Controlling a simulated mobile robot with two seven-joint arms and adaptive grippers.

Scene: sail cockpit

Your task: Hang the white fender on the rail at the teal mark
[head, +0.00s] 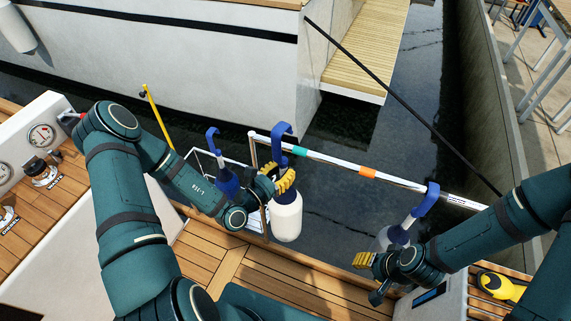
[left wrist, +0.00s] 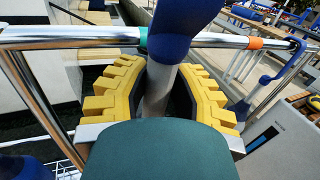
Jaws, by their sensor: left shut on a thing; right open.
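The white fender (head: 286,220) has a blue top and a blue hook (head: 281,131). My left gripper (head: 277,183) is shut on its stem (left wrist: 158,88), below the hook. The fender hangs upright from the gripper. The teal mark (head: 300,152) is a band on the steel rail (head: 330,162); it also shows in the left wrist view (left wrist: 143,38). The hook is at the rail, close beside the teal mark; I cannot tell whether it rests on the rail. My right gripper (head: 366,262) is open and empty, low beside the rail's right part.
A dark blue fender (head: 228,182) hangs left of the white one. A greyish fender (head: 394,238) with a blue hook (head: 427,197) hangs on the rail at right. An orange mark (head: 367,172) lies between. A yellow-black tool (head: 500,287) lies at lower right.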

